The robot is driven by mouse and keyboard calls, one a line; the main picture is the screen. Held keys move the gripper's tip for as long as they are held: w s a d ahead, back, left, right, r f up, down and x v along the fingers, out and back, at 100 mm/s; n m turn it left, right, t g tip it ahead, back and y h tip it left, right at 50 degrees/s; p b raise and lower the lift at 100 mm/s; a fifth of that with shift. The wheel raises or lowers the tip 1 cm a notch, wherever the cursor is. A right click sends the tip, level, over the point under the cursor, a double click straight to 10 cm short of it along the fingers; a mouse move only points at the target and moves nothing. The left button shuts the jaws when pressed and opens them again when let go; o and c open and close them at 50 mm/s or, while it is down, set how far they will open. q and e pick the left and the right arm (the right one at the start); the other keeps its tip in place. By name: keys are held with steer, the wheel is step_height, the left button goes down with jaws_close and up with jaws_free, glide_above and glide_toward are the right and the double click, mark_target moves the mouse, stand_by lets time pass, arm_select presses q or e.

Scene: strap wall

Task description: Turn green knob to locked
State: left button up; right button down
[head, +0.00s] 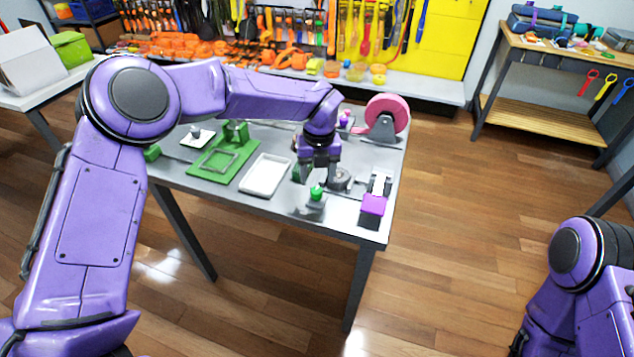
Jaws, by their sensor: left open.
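A small green knob (316,191) stands upright on a grey block (315,204) near the front right of the grey table (225,191). My left gripper (318,174) points down just behind and above this knob. Its jaws are open, and I cannot tell whether a finger touches the knob. Any lock marking on the knob is too small to read. My right arm shows at the lower right, but its gripper is out of view.
Close by are a round grey part (340,180), a purple block (373,204), a white tray (264,175), a green frame (214,164) and a pink reel (387,114). A tool wall stands behind. The floor at right is clear.

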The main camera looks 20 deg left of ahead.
mark_target(317, 189)
arm_select(q)
steer(key=f, duration=0.5)
steer(key=shift+w+a+f+p, duration=0.1)
steer(key=shift+w+f+p, duration=0.05)
steer(key=shift+w+p, duration=0.25)
steer(key=shift+s, duration=0.25)
steer(key=shift+c, duration=0.6)
steer(key=c, duration=0.9)
